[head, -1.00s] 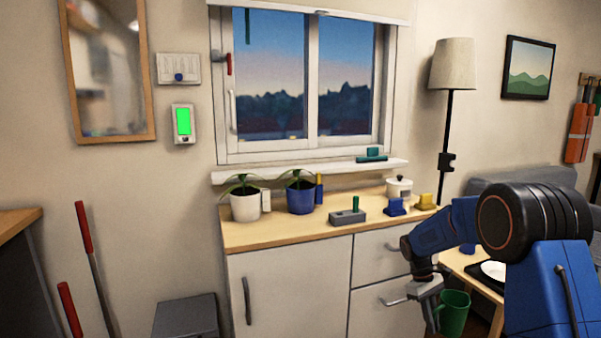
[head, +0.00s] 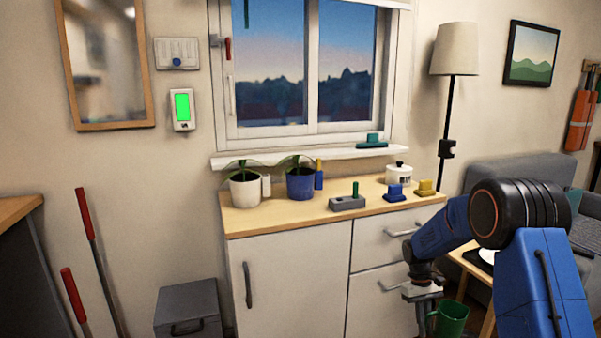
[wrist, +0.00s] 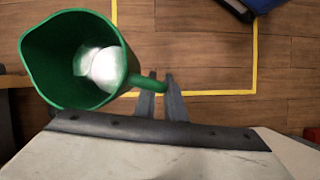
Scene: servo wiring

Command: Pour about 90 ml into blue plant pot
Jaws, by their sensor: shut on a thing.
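The blue plant pot (head: 300,184) stands on the wooden cabinet top (head: 264,222) under the window, with a green plant in it. A white plant pot (head: 244,190) stands to its left. My gripper (head: 428,306) is low in front of the cabinet's right side, well apart from the blue pot. It is shut on the handle of a green jug (head: 451,318). In the wrist view, my gripper's fingers (wrist: 161,84) close around the handle of the green jug (wrist: 42,50). A pale, shiny patch shows inside it. The blue pot is not in the wrist view.
A grey block with a green lever (head: 346,203), a blue block (head: 395,195), a yellow block (head: 425,188) and a white lidded pot (head: 399,174) share the cabinet top. Beside the blue pot are small white and blue pieces. A grey bin (head: 188,308) stands left of the cabinet.

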